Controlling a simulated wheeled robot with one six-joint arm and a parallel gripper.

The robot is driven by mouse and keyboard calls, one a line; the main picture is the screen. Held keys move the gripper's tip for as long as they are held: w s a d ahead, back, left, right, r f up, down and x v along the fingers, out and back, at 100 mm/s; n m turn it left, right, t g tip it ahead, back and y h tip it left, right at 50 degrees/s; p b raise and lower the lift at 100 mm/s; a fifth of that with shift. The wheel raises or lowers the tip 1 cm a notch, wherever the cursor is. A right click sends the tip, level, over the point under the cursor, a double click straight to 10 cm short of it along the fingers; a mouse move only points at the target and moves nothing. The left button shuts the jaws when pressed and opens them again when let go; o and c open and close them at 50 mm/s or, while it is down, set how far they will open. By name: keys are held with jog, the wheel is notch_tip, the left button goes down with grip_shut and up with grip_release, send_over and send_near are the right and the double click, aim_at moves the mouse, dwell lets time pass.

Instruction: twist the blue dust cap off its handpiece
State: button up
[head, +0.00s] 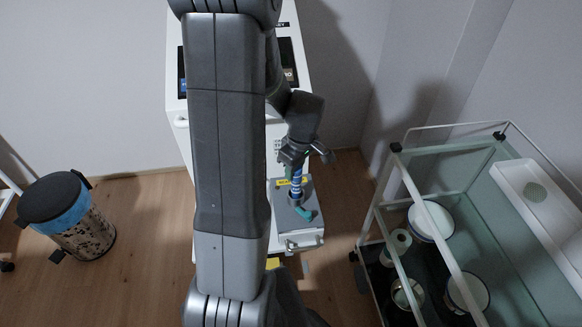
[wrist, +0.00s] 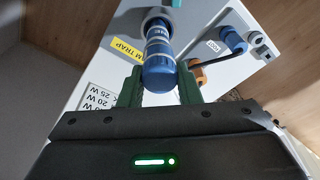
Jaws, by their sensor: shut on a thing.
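The blue dust cap (wrist: 158,74) is at the near end of its handpiece (wrist: 158,38), which has blue and pale bands and sits in a round metal collar on the white cart. My gripper (wrist: 159,88) has its two green fingers on either side of the cap, shut on it. In the head view my gripper (head: 300,155) is above the cart's grey shelf, and a blue banded part of the handpiece (head: 296,178) shows just below it. Whether the cap has turned cannot be told.
A blue plug (wrist: 233,41) and an orange connector (wrist: 198,73) sit beside the handpiece. A yellow label (wrist: 128,48) is on the cart's face. A glass-shelved trolley (head: 465,170) with several pots stands right. A bin (head: 75,220) stands left. Wooden floor is clear between bin and cart.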

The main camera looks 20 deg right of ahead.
jog(key=shift+r, duration=0.15)
jog(key=shift+r+p, duration=1)
jog(key=shift+r, duration=0.55)
jog(key=shift+r, duration=0.1)
notch_tip(320, 180, up, 7)
jog(key=p, duration=0.4)
jog(key=shift+p, duration=0.35)
